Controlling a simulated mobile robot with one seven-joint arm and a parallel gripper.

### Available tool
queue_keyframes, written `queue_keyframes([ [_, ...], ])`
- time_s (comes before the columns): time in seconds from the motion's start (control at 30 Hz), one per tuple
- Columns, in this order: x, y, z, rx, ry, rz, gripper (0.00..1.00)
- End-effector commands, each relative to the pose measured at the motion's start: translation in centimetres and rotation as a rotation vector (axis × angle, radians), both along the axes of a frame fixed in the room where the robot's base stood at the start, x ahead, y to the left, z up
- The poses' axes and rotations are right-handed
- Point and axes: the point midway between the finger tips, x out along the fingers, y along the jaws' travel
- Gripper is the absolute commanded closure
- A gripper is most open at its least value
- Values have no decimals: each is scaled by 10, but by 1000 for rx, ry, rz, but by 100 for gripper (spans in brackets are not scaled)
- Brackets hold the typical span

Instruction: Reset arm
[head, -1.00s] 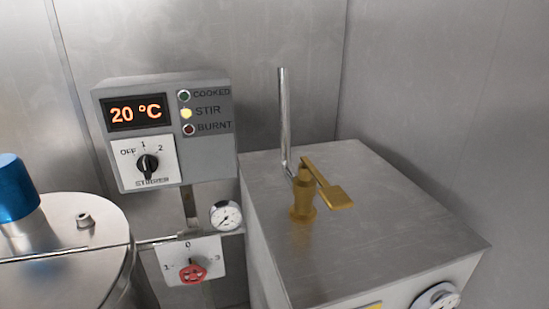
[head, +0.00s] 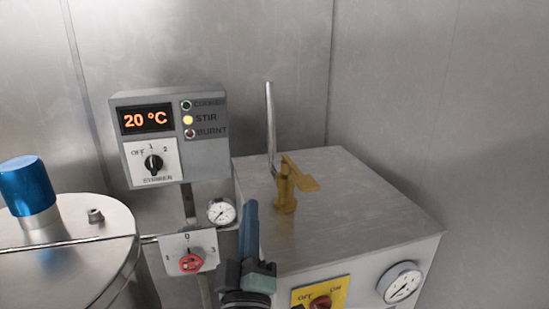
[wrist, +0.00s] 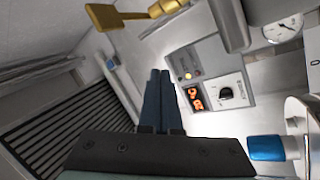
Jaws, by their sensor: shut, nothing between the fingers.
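My gripper (head: 251,217) shows in the lower middle of the head view, in front of the left side of the grey metal box, with its fingers pointing up. In the wrist view my gripper (wrist: 158,75) has its two dark blue fingers side by side, shut and empty. It touches nothing that I can see. The control panel (head: 168,138) stands left of it, reading 20 °C with the STIR lamp lit yellow. The panel also shows in the wrist view (wrist: 187,62).
The metal box (head: 345,205) carries a brass valve (head: 285,190), a yellow switch plate (head: 310,293) and a gauge (head: 400,283). A red knob (head: 191,262) sits below a small gauge (head: 221,212). A round vessel (head: 85,235) with a blue cylinder (head: 29,186) stands left.

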Motion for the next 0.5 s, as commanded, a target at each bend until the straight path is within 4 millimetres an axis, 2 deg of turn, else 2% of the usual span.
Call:
queue_keyframes([
  [0.03,-6,-10,45,91,-59,12,100],
  [0.1,-19,-21,96,225,-123,49,100],
  [0.17,-34,-29,139,336,-179,95,100],
  [0.2,-47,-33,166,406,-217,132,100],
  [0.3,-83,-40,225,556,-298,242,100],
  [0.4,-119,-42,267,661,-356,352,100],
  [0.5,-146,-40,292,724,-388,437,100],
])
